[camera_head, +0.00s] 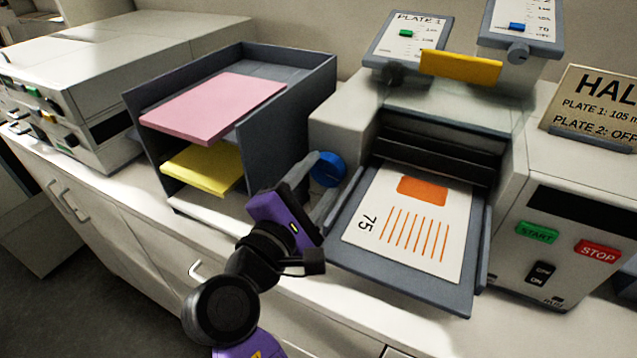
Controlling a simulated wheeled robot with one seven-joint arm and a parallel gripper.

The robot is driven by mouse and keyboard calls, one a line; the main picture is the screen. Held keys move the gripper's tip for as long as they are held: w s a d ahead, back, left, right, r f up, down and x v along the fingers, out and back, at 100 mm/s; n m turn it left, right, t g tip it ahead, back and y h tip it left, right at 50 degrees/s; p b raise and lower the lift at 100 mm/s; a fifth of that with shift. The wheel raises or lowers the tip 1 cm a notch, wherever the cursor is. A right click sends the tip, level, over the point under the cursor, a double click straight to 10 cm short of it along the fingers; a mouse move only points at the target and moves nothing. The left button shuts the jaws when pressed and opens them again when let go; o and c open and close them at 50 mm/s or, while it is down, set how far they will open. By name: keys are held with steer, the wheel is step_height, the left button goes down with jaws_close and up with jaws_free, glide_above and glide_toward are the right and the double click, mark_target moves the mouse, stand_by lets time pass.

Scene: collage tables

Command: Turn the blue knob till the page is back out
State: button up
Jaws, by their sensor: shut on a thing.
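The blue knob (327,170) sits on the left side of the grey-white machine (345,130). My gripper (322,178) is at the knob, its grey fingers shut on it; the finger nearer the camera hides part of the knob's edge. The page (412,222) is white with an orange block, orange lines and the number 75. It lies flat on the grey tray (455,296) in front of the machine's dark slot (440,158). The whole printed face appears to show, outside the slot.
A dark paper rack (290,130) with pink (215,105) and yellow (205,167) sheets stands close left of my gripper. Green START (537,232) and red STOP (597,250) buttons are at right. A yellow bar (460,67) joins the upper dial panels.

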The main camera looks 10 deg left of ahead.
steer(key=m+b, duration=0.1)
steer(key=m, duration=0.1)
steer(key=m+b, duration=0.2)
steer(key=m, duration=0.1)
steer(key=shift+f+m+b, duration=0.2)
steer(key=shift+m+b, duration=0.1)
steer(key=m+b, duration=0.2)
steer(key=m, duration=0.1)
steer(key=shift+b, duration=0.3)
steer(key=shift+r+m+b, duration=0.1)
steer(key=shift+m+b, duration=0.85)
steer(key=shift+m, duration=0.75)
steer(key=o, duration=1.4)
steer(key=shift+r, duration=0.1)
steer(key=shift+s, duration=0.1)
steer(key=b+v, duration=0.1)
steer(key=v, duration=0.6)
steer(key=shift+s+a, duration=0.15)
steer(key=shift+s, duration=0.2)
